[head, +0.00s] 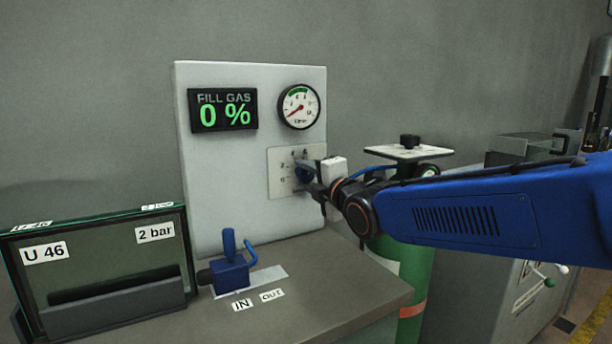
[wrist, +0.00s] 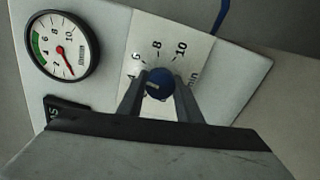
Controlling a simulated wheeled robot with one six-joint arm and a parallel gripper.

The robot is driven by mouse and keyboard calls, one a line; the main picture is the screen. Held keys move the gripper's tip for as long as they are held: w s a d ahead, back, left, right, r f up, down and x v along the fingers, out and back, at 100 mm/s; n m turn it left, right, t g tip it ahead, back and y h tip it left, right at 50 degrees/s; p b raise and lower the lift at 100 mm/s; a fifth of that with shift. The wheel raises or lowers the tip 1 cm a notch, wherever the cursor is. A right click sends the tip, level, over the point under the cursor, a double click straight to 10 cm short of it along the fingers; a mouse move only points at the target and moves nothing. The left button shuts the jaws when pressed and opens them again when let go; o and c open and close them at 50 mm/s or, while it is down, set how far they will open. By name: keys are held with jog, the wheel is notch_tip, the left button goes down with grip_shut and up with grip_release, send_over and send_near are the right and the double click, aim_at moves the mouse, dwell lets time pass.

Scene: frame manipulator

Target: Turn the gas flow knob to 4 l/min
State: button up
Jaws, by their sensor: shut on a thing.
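The blue gas flow knob (head: 304,173) sits on a white scale plate (head: 281,184) on the upright panel, below the gauge. My gripper (head: 313,174) is at the knob, and in the wrist view its two fingers (wrist: 158,95) lie on either side of the knob (wrist: 158,84), shut on it. The knob has a pale pointer line that points left in the wrist view. Scale numbers 6, 8 and 10 show there; the lower numbers are partly hidden by the fingers. I cannot tell the exact setting.
The round gauge (head: 299,107) has its red needle at the low end. A display (head: 222,110) reads FILL GAS 0 %. A blue lever valve (head: 230,270) with IN and OUT labels stands on the bench. A framed case (head: 103,268) is left; a green cylinder (head: 401,275) is right.

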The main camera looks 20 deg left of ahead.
jog(key=n, duration=0.5)
jog(key=shift+f+n, duration=0.15)
jog(key=shift+n, duration=0.15)
dwell(0.4)
jog(key=o, duration=1)
jog(key=shift+o, duration=0.2)
jog(key=shift+s, duration=0.1)
jog(key=v, duration=1.7)
jog(key=shift+s+d, duration=0.1)
